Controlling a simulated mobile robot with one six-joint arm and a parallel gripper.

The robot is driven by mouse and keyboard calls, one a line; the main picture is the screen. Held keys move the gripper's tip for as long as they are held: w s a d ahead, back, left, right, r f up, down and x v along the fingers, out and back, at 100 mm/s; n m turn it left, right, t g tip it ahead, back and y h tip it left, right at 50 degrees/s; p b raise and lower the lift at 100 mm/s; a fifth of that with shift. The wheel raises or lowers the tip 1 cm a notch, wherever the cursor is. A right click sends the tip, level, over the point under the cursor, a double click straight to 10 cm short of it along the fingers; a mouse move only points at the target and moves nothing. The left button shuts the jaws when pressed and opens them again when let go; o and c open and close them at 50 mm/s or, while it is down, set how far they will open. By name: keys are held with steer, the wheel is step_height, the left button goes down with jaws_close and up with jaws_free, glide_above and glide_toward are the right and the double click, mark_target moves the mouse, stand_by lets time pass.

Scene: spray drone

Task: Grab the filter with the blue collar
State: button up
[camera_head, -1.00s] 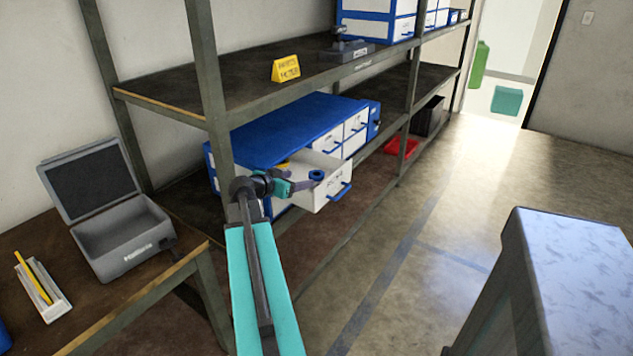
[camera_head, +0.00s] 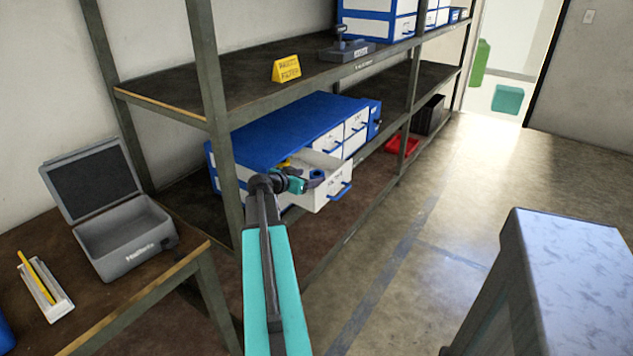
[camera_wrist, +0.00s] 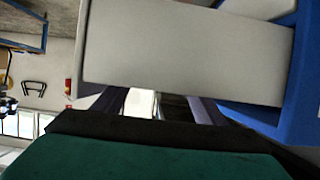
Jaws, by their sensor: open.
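A small round blue piece (camera_head: 316,174), which looks like the blue collar of the filter, shows at the open drawer (camera_head: 333,199) of the blue-and-white cabinet. The filter's body is hidden. My gripper (camera_head: 306,185) is at the drawer, close to the blue piece; I cannot tell whether they touch. In the wrist view my gripper (camera_wrist: 158,106) has its two dark fingers apart. A pale panel, likely part of the drawer, fills the upper middle there. I cannot make out the filter in that view.
The cabinet (camera_head: 290,128) stands on the lower shelf, with a shelf post (camera_head: 222,160) close left of my arm. Something yellow (camera_head: 285,162) lies inside the drawer. A grey open case (camera_head: 125,240) sits on the left bench.

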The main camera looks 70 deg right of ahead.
mark_target(316, 173)
steer(key=shift+r+p+x, duration=0.15)
steer(key=shift+p+x, duration=0.2)
steer(key=shift+x, duration=0.75)
steer(key=shift+r+p+x, duration=0.1)
steer(key=shift+p+x, duration=0.25)
steer(key=shift+x, duration=0.75)
steer(key=shift+s+d+f, duration=0.1)
steer(key=shift+d+f, duration=0.1)
steer(key=shift+d, duration=0.3)
steer(key=shift+c, duration=0.4)
steer(key=c, duration=1.1)
steer(key=shift+r, duration=0.1)
steer(key=shift+c, duration=0.2)
